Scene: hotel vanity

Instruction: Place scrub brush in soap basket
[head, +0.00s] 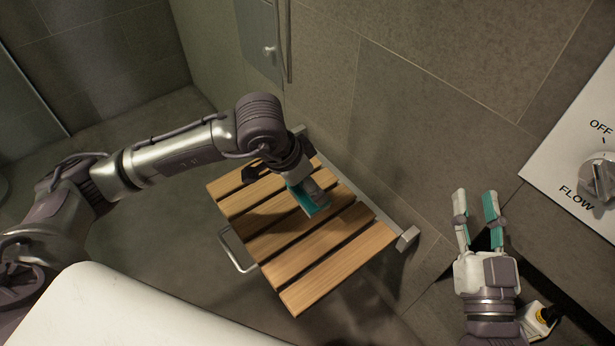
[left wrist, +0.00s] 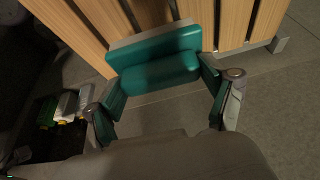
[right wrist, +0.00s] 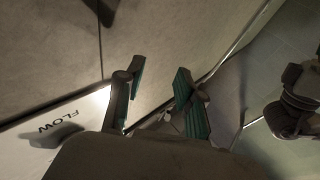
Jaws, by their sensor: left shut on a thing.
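The scrub brush, a teal block with a pale grey edge (left wrist: 155,48), is between the fingers of my left gripper (left wrist: 160,82). In the head view the teal brush (head: 314,205) shows beneath my left gripper (head: 306,190), over the slatted wooden seat. I cannot tell whether the brush touches the slats. My right gripper (head: 476,196) is open and empty near the wall at the right; its parted fingers also show in the right wrist view (right wrist: 160,76). I cannot make out the soap basket for certain.
The wooden seat (head: 335,268) is fixed to the tiled wall. A small dark object (head: 252,172) lies at its back left. Several bottles (left wrist: 65,108) stand in a dark area in the left wrist view. A flow knob panel (head: 600,178) is at the right. The seat's front slats are clear.

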